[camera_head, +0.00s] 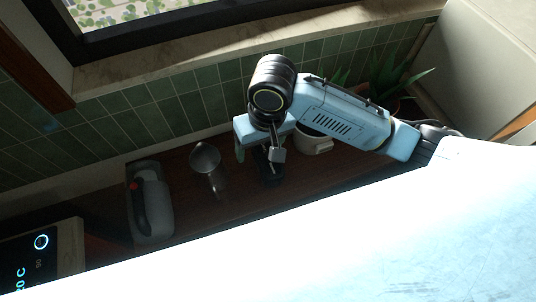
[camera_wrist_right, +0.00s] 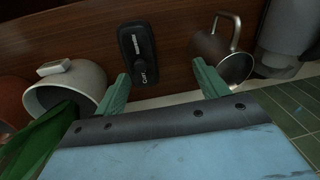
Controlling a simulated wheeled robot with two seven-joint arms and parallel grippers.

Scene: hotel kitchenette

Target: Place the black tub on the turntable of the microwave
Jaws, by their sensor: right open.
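The black tub (camera_wrist_right: 138,52) is a small dark box with a label on its top in the right wrist view. It rests on the brown wooden counter, ahead of and between my right gripper's green fingers and apart from them. In the head view the black tub (camera_head: 268,172) shows partly, below the right gripper (camera_head: 258,150). My right gripper (camera_wrist_right: 162,82) is open and empty. My left gripper is not in view. No microwave turntable shows. A dark panel with a lit display (camera_head: 40,255) is at the lower left; I cannot tell which appliance it belongs to.
A metal pitcher (camera_head: 207,165) stands left of the tub and a white mug-like pot (camera_head: 316,141) right of it. A grey container with a black handle (camera_head: 152,215) is further left. A green tiled wall (camera_head: 170,115) runs behind. A large pale surface (camera_head: 400,240) fills the foreground.

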